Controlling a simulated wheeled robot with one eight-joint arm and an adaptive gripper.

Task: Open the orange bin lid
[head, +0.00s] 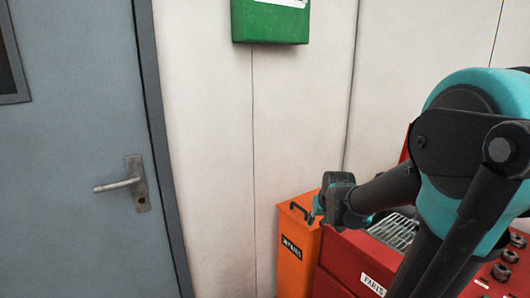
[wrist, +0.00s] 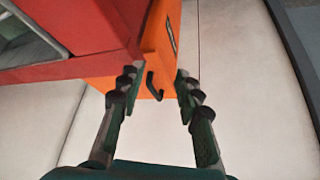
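The orange bin (head: 291,262) stands against the wall, left of the red parts washer. Its lid looks closed, with a dark handle (head: 300,212) on top. My gripper (head: 322,205) is just right of the handle in the head view, partly covering the lid. In the wrist view the bin (wrist: 158,45) is beyond the fingers, and the dark hooked handle (wrist: 153,87) shows between the open fingertips (wrist: 157,80). I cannot tell whether either finger touches the handle.
The red machine (head: 345,262) with a "PARTS" label and wire rack stands directly right of the bin. A grey door (head: 75,150) with a lever handle is at left. A green box (head: 270,22) hangs on the wall above.

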